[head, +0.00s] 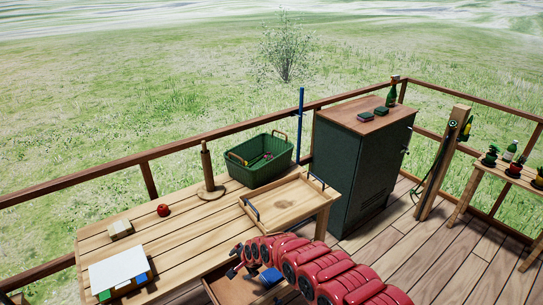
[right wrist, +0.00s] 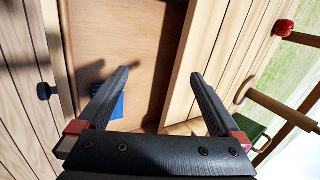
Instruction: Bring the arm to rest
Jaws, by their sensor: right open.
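My right arm, red and segmented, reaches in from the lower right in the head view. Its gripper (head: 234,262) is over an open wooden drawer (head: 228,289) at the front of the table. In the right wrist view the gripper (right wrist: 160,76) is open, its two dark fingers wide apart with nothing between them. A blue thing (head: 270,275) lies in the drawer; in the right wrist view the blue thing (right wrist: 117,107) is partly hidden behind one finger. My left gripper is not clearly visible.
The slatted table (head: 115,250) holds a wooden tray (head: 283,203), a green crate (head: 258,168), a wooden post stand (head: 208,175), a red apple (head: 163,210), and a small block (head: 120,229). A dark cabinet (head: 365,165) stands behind right. Deck floor (head: 440,260) is open at right.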

